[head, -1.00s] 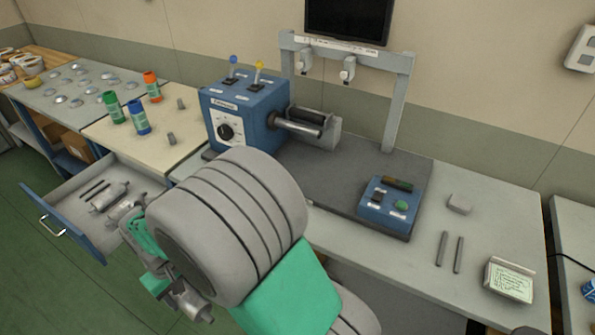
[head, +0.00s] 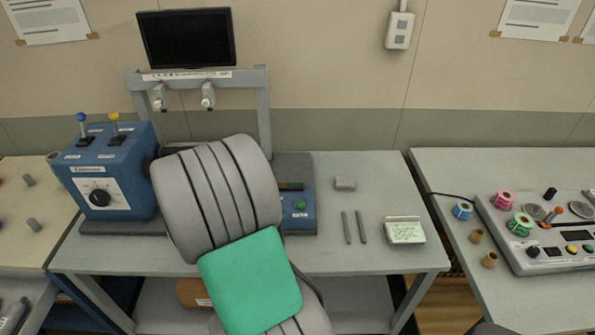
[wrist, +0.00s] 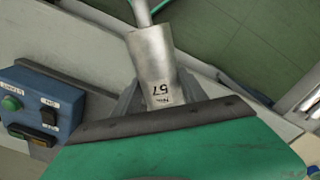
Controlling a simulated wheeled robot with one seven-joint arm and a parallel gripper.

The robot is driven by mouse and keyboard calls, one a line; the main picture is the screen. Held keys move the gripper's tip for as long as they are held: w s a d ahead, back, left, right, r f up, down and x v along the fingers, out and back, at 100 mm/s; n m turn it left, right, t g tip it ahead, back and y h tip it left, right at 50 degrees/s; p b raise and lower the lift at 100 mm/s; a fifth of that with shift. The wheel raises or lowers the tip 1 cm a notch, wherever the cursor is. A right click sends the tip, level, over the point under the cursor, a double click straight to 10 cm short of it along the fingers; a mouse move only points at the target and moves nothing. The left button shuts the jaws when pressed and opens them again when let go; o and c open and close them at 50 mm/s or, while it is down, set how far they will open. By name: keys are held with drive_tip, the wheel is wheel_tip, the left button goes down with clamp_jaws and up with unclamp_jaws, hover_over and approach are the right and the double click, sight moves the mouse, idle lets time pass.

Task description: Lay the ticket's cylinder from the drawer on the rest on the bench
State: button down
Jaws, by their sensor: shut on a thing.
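In the wrist view my gripper (wrist: 150,98) is shut on a silver metal cylinder (wrist: 152,58), marked 57, with a thinner shaft at its far end. In the head view my arm hides the gripper and the cylinder. Two parallel grey bars (head: 354,227), which look like the rest, lie on the bench (head: 330,255) right of the blue button box. The ticket (head: 404,231), a pale card with green print, stands right of the bars. A corner of the drawer (head: 12,318) shows at the lower left.
The blue rewinder unit (head: 108,180) and a grey frame (head: 264,112) under a dark monitor (head: 186,38) stand at the left and back. Bench around the bars is clear.

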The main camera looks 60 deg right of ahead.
drive_tip(key=s+d+r+m+p, duration=0.1)
drive_tip(key=s+d+r, duration=0.1)
drive_tip(key=d, duration=0.3)
drive_tip(key=s+d+r+m+p, duration=0.1)
drive_tip(key=s+d+r, duration=0.15)
drive_tip(key=d, duration=0.35)
drive_tip(key=s+d+r+m+p, duration=0.35)
drive_tip(key=s+d, duration=0.55)
drive_tip(key=s, duration=0.4)
drive_tip(key=s+d+r+m+p, duration=0.2)
drive_tip(key=s+d+r, duration=0.3)
drive_tip(key=s+d, duration=0.65)
wheel_tip(320, 180, down, 13)
drive_tip(key=s+a+b, duration=0.2)
drive_tip(key=b, duration=0.2)
drive_tip(key=w+d, duration=0.1)
drive_tip(key=w+d+f+b, duration=0.1)
drive_tip(key=d, duration=0.1)
drive_tip(key=w+d+f+b, duration=0.1)
drive_tip(key=shift+d+f, duration=0.25)
drive_tip(key=shift+d, duration=0.05)
wheel_tip(320, 180, down, 3)
drive_tip(key=shift+s+a+b, duration=0.1)
drive_tip(key=shift+b, duration=0.95)
drive_tip(key=shift+f+b, duration=0.45)
drive_tip(key=shift+f, duration=0.2)
